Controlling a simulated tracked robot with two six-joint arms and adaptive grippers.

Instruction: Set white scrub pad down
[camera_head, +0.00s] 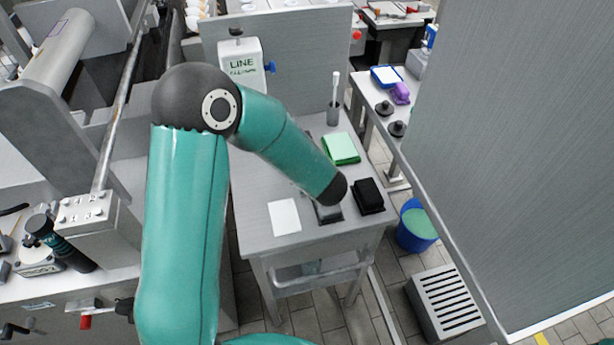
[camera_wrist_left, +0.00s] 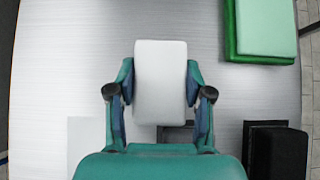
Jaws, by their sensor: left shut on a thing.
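My left gripper (camera_wrist_left: 160,95) is shut on the white scrub pad (camera_wrist_left: 160,70), with a finger on each side of it. The pad is a pale block, seen from above over the grey table; its height above the table is hard to tell. In the head view my left arm reaches over the table and hides the gripper and the pad. My right gripper is not in view.
The grey table (camera_head: 258,190) holds a flat white sheet (camera_head: 285,216), green pads (camera_head: 341,149), a black block (camera_head: 369,196) and a cup with a brush (camera_head: 334,112). A dark-and-grey item (camera_wrist_left: 175,133) lies partly under the gripper. The table's left half is clear.

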